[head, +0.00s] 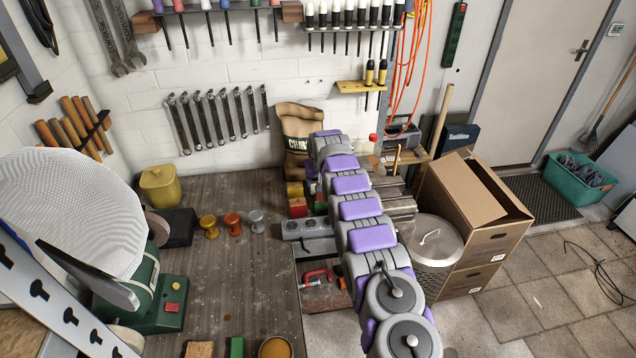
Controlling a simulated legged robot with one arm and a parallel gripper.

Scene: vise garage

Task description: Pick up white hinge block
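My arm reaches from the bottom right up over the bench edge. Its far end is near the charcoal bag, beyond the pale block. The gripper fingers are hidden behind my arm's end links, so I cannot see whether they hold anything.
Small blocks (297,205) and the charcoal bag (298,137) stand near my arm's end. Yellow, orange and grey knobs (232,221) stand mid-bench. A green grinder (160,303) is at left. A metal bin (437,243) and cardboard box (470,205) stand right.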

